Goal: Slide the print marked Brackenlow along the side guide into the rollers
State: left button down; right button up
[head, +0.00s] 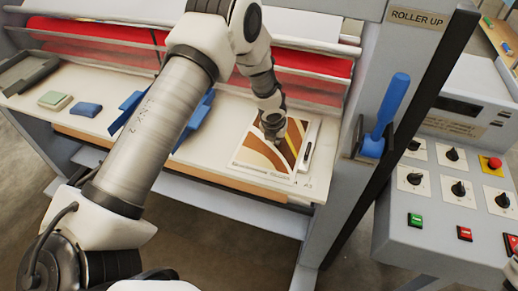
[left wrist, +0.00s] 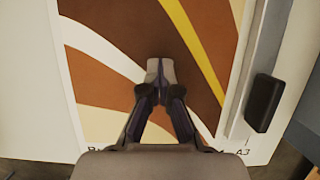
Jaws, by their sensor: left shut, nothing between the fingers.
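The print (head: 256,158) is a white-bordered sheet with brown, cream and yellow curved bands. It lies on the laminator's feed table, and its caption is too small to read in the head view. In the left wrist view the print (left wrist: 100,85) fills the middle, its caption mostly hidden by my gripper. The side guide (head: 311,147) is a narrow strip along the print's right edge; it also shows in the left wrist view (left wrist: 265,50). My left gripper (head: 272,137) is shut and empty over the print, fingertips at its brown area (left wrist: 161,72); contact is unclear. The right gripper is out of view.
Red rollers (head: 307,84) lie behind the feed table (head: 220,150). Blue parts (head: 195,120) stand left of the print, partly behind my arm.

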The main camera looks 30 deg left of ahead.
pick_arm(q)
jog(key=shift+w+f, duration=0.1)
jog(key=shift+w+a+f+b, duration=0.1)
jog(key=shift+w+a+b, duration=0.05)
jog(key=shift+w+b, duration=0.6)
jog(key=shift+w, duration=0.3)
jog(key=shift+w+a+r+p, duration=0.15)
jog(key=shift+w+r+p, duration=0.15)
jog(key=shift+p, duration=0.15)
jog(key=shift+w, duration=0.35)
jog(key=shift+w+f, duration=0.15)
jog(key=shift+w, duration=0.1)
jog(key=shift+w+a, duration=0.1)
